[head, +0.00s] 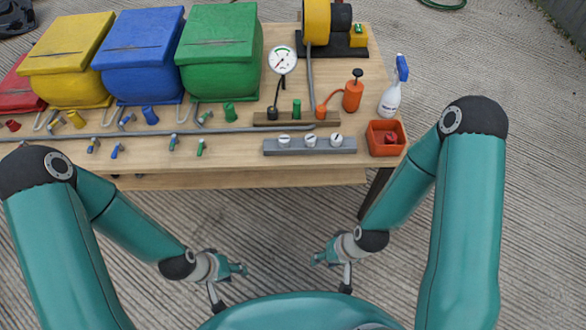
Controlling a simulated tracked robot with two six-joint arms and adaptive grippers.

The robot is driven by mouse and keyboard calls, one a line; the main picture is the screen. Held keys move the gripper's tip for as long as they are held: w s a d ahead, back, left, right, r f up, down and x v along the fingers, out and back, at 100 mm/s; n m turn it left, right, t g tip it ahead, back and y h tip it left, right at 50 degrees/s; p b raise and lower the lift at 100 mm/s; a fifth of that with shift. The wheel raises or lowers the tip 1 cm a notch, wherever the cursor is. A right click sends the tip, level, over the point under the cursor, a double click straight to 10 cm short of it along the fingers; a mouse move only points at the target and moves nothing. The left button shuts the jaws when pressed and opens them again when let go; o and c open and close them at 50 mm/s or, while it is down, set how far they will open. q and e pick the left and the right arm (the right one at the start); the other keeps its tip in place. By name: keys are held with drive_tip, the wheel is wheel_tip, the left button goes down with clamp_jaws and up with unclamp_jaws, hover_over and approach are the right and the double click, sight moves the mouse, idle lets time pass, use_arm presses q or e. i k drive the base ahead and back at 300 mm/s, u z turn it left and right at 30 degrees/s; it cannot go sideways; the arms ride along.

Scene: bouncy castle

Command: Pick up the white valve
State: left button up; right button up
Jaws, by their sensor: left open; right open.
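Three small white round pieces sit in a row on a grey bar (264,147) near the front edge of the workbench: a left one (284,140), a middle one (310,140) and a right one (336,140). They look like valves or gauges with dark marks; I cannot tell which is the white valve. My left gripper (231,287) is open and empty, low in front of the bench. My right gripper (331,275) is also open and empty, to its right. Both are well apart from the bar.
The wooden workbench (240,180) holds yellow (65,60), blue (140,55) and green (220,55) boxes, coloured valves on pipes, a round gauge (283,60), a yellow blower (317,22), an orange pump bottle (353,95), a spray bottle (391,98) and an orange tray (372,145).

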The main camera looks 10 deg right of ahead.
sight(284, 140)
drive_tip(key=z, duration=0.05)
drive_tip(key=k, duration=0.6)
drive_tip(key=z, duration=0.65)
drive_tip(key=i, duration=1.1)
